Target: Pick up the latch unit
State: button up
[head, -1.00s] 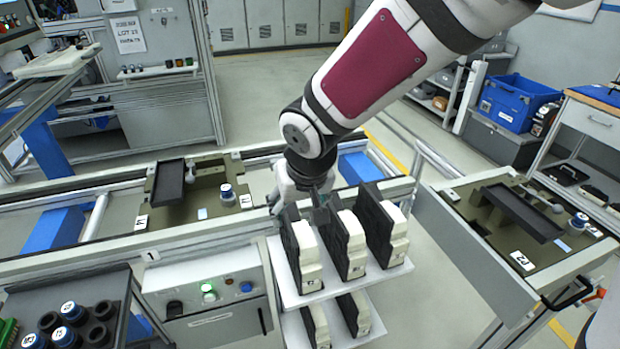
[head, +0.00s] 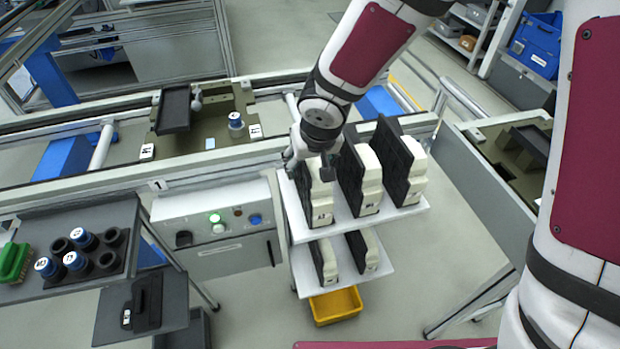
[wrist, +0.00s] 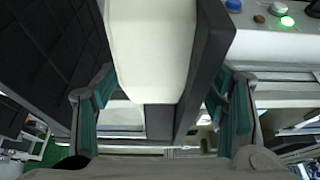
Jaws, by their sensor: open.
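Black-and-white units stand upright in a row on the upper shelf, each a white body against a black plate. The leftmost unit, which I take for the latch unit (head: 320,205), is under my gripper (head: 309,177) in the head view. In the wrist view, its white body (wrist: 150,50) and dark plate edge (wrist: 205,60) lie between the two teal-padded fingers of my gripper (wrist: 161,112). The fingers are open, with gaps showing beside the unit. The gripper hides the unit's top in the head view.
Two similar units (head: 362,180) (head: 402,165) stand close to its right. More units stand on the lower shelf (head: 370,281), above a yellow bin (head: 336,306). The control box (head: 222,228) is at the left. A conveyor rail (head: 215,172) runs behind.

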jog(key=shift+w+a+f, duration=0.1)
jog(key=shift+w+f, duration=0.1)
jog(key=shift+f, duration=0.35)
grip_shut()
jog(key=shift+r, duration=0.2)
